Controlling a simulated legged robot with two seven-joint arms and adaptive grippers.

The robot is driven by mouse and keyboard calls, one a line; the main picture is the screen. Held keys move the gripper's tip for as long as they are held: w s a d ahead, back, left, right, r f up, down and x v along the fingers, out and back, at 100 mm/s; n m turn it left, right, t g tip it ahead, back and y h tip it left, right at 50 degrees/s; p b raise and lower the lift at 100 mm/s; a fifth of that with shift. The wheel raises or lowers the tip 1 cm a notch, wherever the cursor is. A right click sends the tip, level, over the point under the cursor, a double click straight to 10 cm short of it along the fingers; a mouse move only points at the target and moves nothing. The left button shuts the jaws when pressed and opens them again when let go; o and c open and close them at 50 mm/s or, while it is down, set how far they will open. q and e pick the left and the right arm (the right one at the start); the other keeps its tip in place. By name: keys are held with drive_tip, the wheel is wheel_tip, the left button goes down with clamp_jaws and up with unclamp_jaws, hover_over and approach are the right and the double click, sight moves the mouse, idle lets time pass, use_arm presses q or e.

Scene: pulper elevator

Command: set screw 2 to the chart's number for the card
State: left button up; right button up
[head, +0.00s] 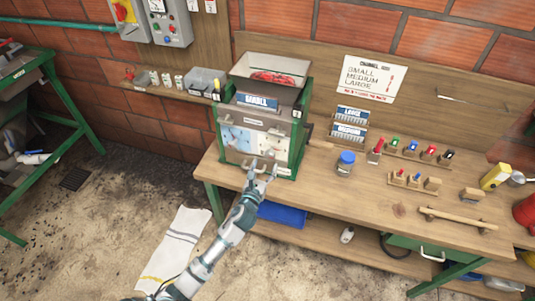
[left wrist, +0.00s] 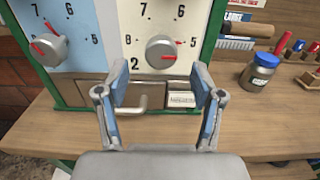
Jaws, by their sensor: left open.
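The green-framed machine (head: 307,100) stands on the workbench with a blue-labelled card (head: 257,102) on its front; I cannot read the card surely. Its front has a pale blue panel and a cream panel. Screw 2 (left wrist: 160,52) is a grey knob on the cream panel, its red pointer towards the 5. The left knob (left wrist: 48,48) sits on the blue panel. The chart (head: 372,78) on the back board lists small, medium and large; its numbers are too small to read. My left gripper (head: 262,170) is open and empty, in front of the machine below screw 2. My right gripper is not in view.
A metal handle (left wrist: 130,103) and a small label plate (left wrist: 181,95) sit below the knobs. A blue-lidded jar (head: 346,163) stands right of the machine. A blue tray (head: 282,214) lies below the bench top.

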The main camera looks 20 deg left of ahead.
sight(272, 156)
use_arm(q)
drive_tip(key=w, duration=0.1)
drive_tip(key=w+d, duration=0.1)
drive_tip(key=w, duration=0.1)
drive_tip(key=w+d, duration=0.1)
drive_tip(key=shift+w+r, duration=0.3)
drive_tip(key=shift+w+a, duration=0.25)
drive_tip(key=shift+w, duration=0.05)
drive_tip(key=shift+w+a+f, duration=0.25)
drive_tip(key=shift+w+a, duration=0.15)
drive_tip(key=shift+a, duration=0.2)
drive_tip(key=shift+w+a+f, duration=0.2)
drive_tip(key=shift+w+a, duration=0.2)
drive_tip(key=shift+a, duration=0.15)
drive_tip(key=shift+d, duration=0.15)
drive_tip(key=shift+c, duration=0.5)
drive_tip(key=shift+s+d+r, duration=0.15)
drive_tip(key=shift+d, duration=0.1)
drive_tip(key=c, duration=0.4)
drive_tip(key=shift+s+d+r, duration=0.2)
drive_tip(key=shift+d, duration=0.15)
drive_tip(key=c, duration=0.5)
drive_tip(key=shift+c, duration=0.6)
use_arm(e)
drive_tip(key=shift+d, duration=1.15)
